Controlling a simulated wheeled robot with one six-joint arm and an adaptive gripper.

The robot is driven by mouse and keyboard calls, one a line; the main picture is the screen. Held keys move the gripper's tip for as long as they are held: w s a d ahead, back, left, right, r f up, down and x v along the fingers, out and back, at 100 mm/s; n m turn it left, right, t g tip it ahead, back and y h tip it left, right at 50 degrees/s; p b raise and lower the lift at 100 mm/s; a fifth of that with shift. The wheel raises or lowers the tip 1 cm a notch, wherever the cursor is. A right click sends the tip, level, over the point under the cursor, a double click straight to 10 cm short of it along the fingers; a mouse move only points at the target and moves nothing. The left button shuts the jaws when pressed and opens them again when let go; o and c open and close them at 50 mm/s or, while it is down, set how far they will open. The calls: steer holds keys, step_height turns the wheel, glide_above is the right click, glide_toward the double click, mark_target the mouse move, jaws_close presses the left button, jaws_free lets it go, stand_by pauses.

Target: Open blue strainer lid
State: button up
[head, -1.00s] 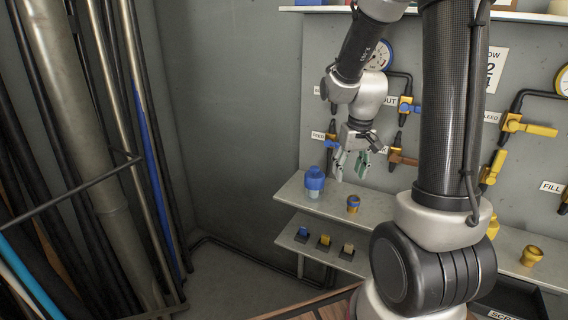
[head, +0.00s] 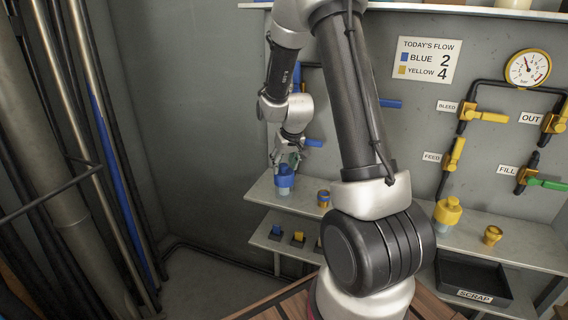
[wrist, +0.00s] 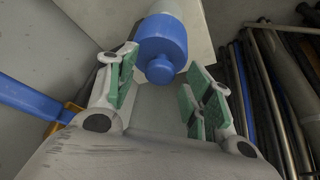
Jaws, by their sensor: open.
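The blue strainer stands upright on the upper grey shelf at the left, with a blue lid (head: 284,176) over a pale clear lower part (head: 284,191). In the wrist view the lid (wrist: 162,45) shows its round blue knob (wrist: 160,70) facing me. My gripper (head: 284,158) is just above the lid in the head view. In the wrist view its green-padded fingers (wrist: 160,95) are spread apart, with the lid beyond and between their tips. Nothing is held. I cannot tell if a finger touches the lid.
A blue valve handle (wrist: 35,100) lies close to the left of my gripper in the wrist view. A yellow strainer (head: 447,211) and a black scrap bin (head: 472,280) are farther right.

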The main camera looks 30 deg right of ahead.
jaws_close()
steer(key=shift+w+d+r+g+y, duration=0.2)
steer(key=shift+d+g+y, duration=0.15)
steer(key=shift+d, duration=0.25)
steer(key=shift+w+d+r+m+g+y, duration=0.2)
steer(key=shift+w+d+g+y, duration=0.35)
steer(key=shift+y, duration=0.25)
steer(key=shift+w+d+r+m+g+y, duration=0.1)
steer(key=shift+w+d+r+g+y, duration=0.1)
steer(key=shift+w+d+g+y, duration=0.45)
steer(key=shift+s+a, duration=0.2)
jaws_free()
steer(key=shift+r, duration=0.1)
steer(key=v, duration=1.1)
steer(key=shift+d+r, duration=0.2)
steer(key=shift+r, duration=0.2)
